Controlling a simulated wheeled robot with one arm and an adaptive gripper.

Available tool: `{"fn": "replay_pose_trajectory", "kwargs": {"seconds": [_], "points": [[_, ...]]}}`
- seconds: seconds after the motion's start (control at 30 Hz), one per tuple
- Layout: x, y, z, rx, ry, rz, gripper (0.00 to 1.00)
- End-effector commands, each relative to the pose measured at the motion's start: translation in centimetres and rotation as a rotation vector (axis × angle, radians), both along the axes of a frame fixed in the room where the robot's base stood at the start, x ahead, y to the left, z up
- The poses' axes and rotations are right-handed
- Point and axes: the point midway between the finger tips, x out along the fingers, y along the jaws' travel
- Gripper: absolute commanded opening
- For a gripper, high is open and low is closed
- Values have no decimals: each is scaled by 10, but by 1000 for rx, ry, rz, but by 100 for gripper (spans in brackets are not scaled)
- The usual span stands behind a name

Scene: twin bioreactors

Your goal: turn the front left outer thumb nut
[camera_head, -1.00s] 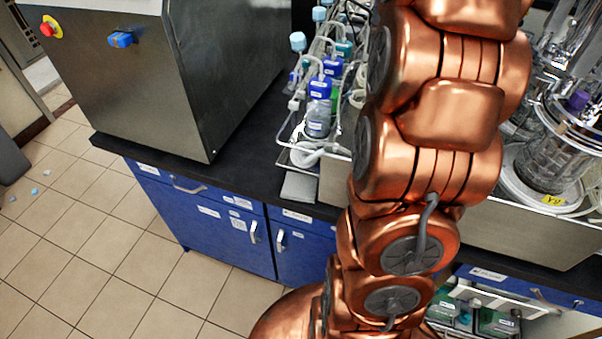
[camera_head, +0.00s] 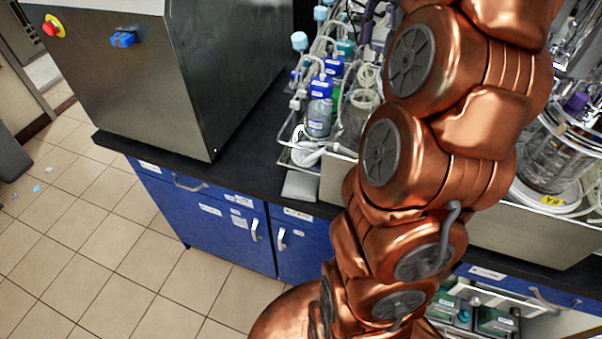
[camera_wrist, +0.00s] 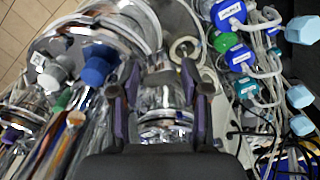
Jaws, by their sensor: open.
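In the wrist view my gripper (camera_wrist: 161,68) is open, with its dark fingers apart. Shiny metal and glass parts (camera_wrist: 163,100) show between and below the fingers; I cannot tell whether they touch. A pale ring with a dark centre (camera_wrist: 185,48) lies just beyond the right fingertip. I cannot single out the front left outer thumb nut in either view. In the head view one glass bioreactor vessel (camera_head: 547,165) stands at the right, partly hidden by my copper arm. My gripper is not visible there.
Bottles with blue caps (camera_head: 320,88) and tubing crowd a tray left of my arm. A large steel cabinet (camera_head: 215,75) stands on the black bench (camera_head: 245,160) farther left. In the wrist view, capped ports (camera_wrist: 96,68) and bottles (camera_wrist: 238,55) flank the fingers closely. The floor at left is mostly clear.

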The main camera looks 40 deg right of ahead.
Motion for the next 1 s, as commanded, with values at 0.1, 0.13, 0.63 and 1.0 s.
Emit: {"fn": "replay_pose_trajectory", "kwargs": {"seconds": [0.1,0.13,0.63,1.0], "points": [[-2,2,5,5,1,117,46],[-2,1,5,4,2,139,46],[-2,0,3,0,0,347,46],[-2,-2,17,-3,-3,340,46]]}}
